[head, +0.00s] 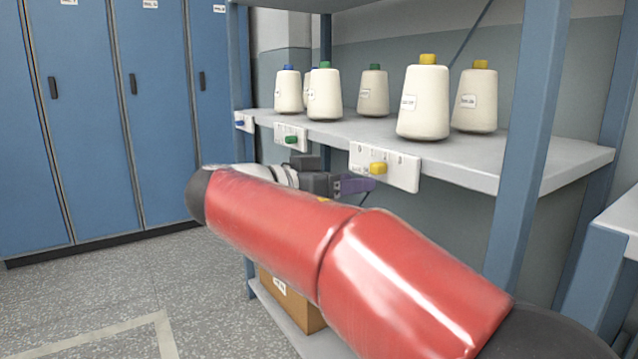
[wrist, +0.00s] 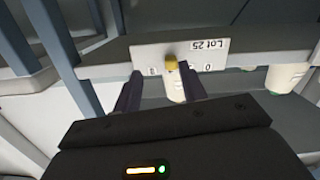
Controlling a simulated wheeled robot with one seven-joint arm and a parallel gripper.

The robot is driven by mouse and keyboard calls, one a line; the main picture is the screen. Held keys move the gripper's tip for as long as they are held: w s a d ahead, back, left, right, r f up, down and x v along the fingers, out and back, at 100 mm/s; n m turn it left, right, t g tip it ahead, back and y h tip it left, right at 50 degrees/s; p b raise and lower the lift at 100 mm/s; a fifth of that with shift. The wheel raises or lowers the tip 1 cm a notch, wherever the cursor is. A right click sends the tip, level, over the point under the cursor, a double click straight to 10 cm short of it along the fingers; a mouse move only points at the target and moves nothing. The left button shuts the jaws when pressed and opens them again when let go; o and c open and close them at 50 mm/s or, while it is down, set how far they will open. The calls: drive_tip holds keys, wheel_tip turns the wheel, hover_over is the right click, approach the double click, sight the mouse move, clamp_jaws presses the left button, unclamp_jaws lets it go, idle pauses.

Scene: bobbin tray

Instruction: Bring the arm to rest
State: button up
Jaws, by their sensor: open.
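My gripper (head: 352,185) is in front of the shelf's front edge in the head view, just below the card with the yellow knob. My red arm crosses the lower middle of that view and hides part of the shelf unit. In the wrist view my gripper (wrist: 160,92) shows two dark fingers spread apart with nothing held between them. Beyond the fingertips is the white card (wrist: 190,57) with the yellow knob (wrist: 171,62); whether the fingers touch it cannot be told.
The shelf (head: 470,160) carries several cream bobbins, including a yellow-topped one (head: 423,100) near the front edge. A blue post (head: 530,130) stands at right. A cardboard box (head: 290,298) sits on the lower shelf. Blue lockers (head: 90,120) line the left; the floor (head: 110,300) before them is clear.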

drive_tip(key=s+d+f+n+g+y+p, duration=0.2)
drive_tip(key=s+d+f+n+y, duration=0.25)
drive_tip(key=d, duration=0.35)
drive_tip(key=s+f+n+g+y+p, duration=0.1)
drive_tip(key=s+f+n+y+p, duration=0.2)
drive_tip(key=s+f+n+y, duration=0.3)
drive_tip(key=s+f+y, duration=0.4)
drive_tip(key=s+f, duration=0.6)
drive_tip(key=s, duration=0.2)
drive_tip(key=shift+d+p, duration=0.15)
drive_tip(key=shift+p, duration=0.2)
